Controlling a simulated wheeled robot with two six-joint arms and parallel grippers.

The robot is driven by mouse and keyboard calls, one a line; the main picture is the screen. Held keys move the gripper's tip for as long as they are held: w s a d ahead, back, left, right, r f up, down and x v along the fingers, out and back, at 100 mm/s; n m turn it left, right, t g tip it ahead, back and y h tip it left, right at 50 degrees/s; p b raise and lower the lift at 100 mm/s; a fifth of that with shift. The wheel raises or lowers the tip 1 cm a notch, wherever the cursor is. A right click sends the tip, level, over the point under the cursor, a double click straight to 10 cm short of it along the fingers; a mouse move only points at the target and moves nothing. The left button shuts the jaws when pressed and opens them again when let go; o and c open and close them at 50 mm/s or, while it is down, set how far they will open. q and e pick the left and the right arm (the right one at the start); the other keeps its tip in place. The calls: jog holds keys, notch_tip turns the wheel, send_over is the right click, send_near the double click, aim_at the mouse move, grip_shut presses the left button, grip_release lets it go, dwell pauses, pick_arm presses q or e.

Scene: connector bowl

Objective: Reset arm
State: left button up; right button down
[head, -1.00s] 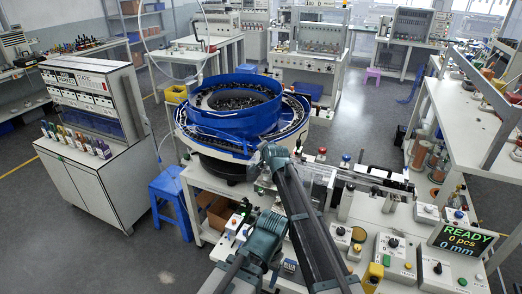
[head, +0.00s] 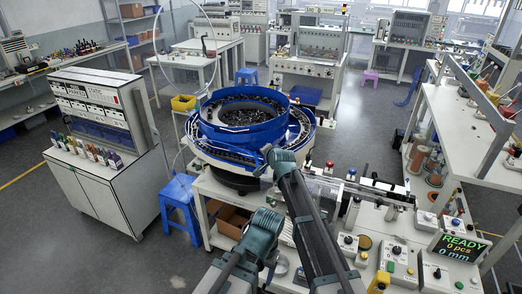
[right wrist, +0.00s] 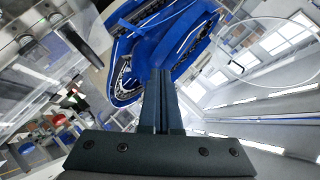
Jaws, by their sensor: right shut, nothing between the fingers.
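The task names no object, only an arm. In the right wrist view my right gripper (right wrist: 160,98) is shut, its two dark fingers together with nothing between them. They point toward the blue bowl feeder (right wrist: 190,35), and the gap to it cannot be judged. In the head view the dark, teal-jointed links of my arms rise from the bottom edge, over the front of the workbench. Their upper end overlaps the near right edge of the bowl feeder (head: 212,128) in the picture. No fingertips can be made out there, and my left gripper does not show.
The workbench holds control boxes (head: 393,252) and a display (head: 461,246) reading READY, 0 pcs, 0 mm. A blue stool (head: 178,190) and a white cabinet (head: 95,195) stand at left. A shelved bench (head: 470,125) is at right.

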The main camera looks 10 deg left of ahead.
jog(key=s+d+f+n+g+h, duration=0.2)
jog(key=s+d+f+g, duration=0.15)
jog(key=s+d, duration=0.65)
jog(key=s+d+f+n+g+h, duration=0.1)
jog(key=s+d+f+n+g, duration=0.45)
jog(key=s, duration=0.95)
jog(key=s+d+f+g+h, duration=0.1)
jog(key=s+d+f+h, duration=0.1)
jog(key=s+d, duration=0.9)
pick_arm(q)
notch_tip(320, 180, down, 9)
jog(key=b, duration=0.9)
pick_arm(e)
jog(key=s+a+f+n+g, duration=0.1)
jog(key=s+a+f+n, duration=0.2)
jog(key=s+a+f, duration=0.4)
jog(key=a+f, duration=0.2)
jog(key=a, duration=0.3)
jog(key=shift+s+f+n+g+h, duration=0.2)
jog(key=shift+f+n+g+h, duration=0.1)
jog(key=shift+n+h, duration=0.1)
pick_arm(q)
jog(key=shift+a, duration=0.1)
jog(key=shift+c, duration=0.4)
